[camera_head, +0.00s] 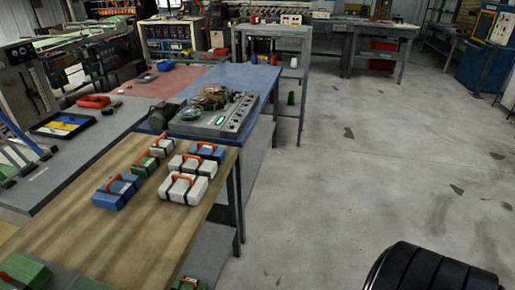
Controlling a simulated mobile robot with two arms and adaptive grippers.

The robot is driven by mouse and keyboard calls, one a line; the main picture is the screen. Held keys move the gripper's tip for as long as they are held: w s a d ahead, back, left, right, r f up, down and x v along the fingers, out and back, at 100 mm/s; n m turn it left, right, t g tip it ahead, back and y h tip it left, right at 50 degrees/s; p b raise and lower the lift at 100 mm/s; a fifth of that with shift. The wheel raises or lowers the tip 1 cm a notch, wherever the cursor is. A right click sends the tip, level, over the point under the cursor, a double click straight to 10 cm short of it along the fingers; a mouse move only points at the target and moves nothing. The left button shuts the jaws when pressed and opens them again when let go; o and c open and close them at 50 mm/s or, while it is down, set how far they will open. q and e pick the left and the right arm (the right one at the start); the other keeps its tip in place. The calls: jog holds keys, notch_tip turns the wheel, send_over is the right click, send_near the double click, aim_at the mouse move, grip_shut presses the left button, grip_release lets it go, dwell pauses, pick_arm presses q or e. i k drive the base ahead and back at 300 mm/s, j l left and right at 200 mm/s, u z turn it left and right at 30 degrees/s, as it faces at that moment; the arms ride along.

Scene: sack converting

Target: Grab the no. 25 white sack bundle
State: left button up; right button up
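No number can be read on either, so I cannot tell which is no. 25. A blue bundle (116,194) stands left of the nearer white one. Neither of my grippers is in view.
A grey control box (215,117) with round items on it stands on the blue bench (240,77) beyond the bundles. Another green bundle (25,271) is at the near left. Open concrete floor (340,180) lies right of the table. A black ribbed object (430,270) fills the bottom right.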

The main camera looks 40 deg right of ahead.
aim_at(190, 164)
jog(key=i+l+z, duration=0.1)
jog(key=i+z, duration=0.15)
jog(key=z, duration=0.2)
jog(key=i+z, duration=0.3)
jog(key=z, duration=0.15)
jog(key=u, duration=0.4)
